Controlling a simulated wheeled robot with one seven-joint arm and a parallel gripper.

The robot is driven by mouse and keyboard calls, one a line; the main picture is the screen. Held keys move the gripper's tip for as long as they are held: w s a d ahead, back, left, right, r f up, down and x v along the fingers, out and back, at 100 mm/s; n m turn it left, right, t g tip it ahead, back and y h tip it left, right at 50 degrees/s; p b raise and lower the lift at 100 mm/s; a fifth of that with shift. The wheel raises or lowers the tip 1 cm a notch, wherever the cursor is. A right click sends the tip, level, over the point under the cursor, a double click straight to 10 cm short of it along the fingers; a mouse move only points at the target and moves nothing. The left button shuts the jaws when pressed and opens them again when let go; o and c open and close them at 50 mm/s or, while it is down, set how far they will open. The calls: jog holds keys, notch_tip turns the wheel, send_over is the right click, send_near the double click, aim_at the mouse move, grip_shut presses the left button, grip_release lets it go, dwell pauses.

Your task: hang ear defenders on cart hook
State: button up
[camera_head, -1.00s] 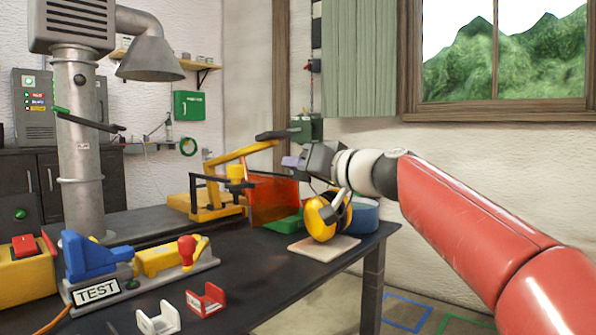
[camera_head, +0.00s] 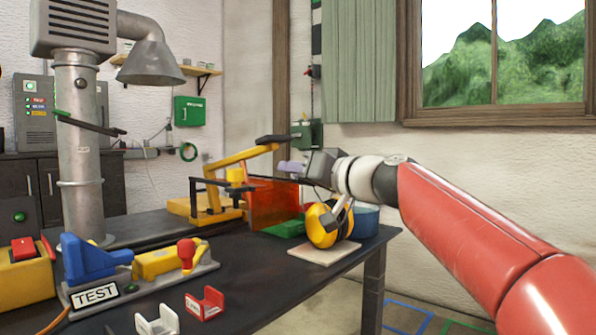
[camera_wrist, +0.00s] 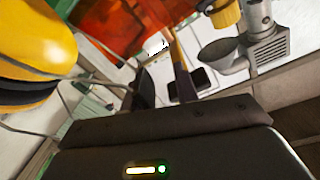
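The ear defenders (camera_head: 321,226), with yellow cups, dark cushions and thin grey wire arms, are upright over a beige board (camera_head: 309,257) at the table's right end. They appear to rest on it. I cannot make out a cart hook.
The dark table (camera_head: 235,275) carries a yellow machine (camera_head: 212,205) with an orange shield (camera_head: 272,203), a green tray (camera_head: 285,229) and a blue round container (camera_head: 367,221) near my gripper. A fixture labelled TEST (camera_head: 95,295) stands at the left front. Mid-table is bare.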

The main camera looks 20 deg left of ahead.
jog(key=b+v, duration=0.2)
jog(key=v, duration=0.5)
jog(key=shift+d+r+b, duration=0.3)
jog(key=shift+d+r, duration=0.15)
jog(key=shift+d, duration=0.05)
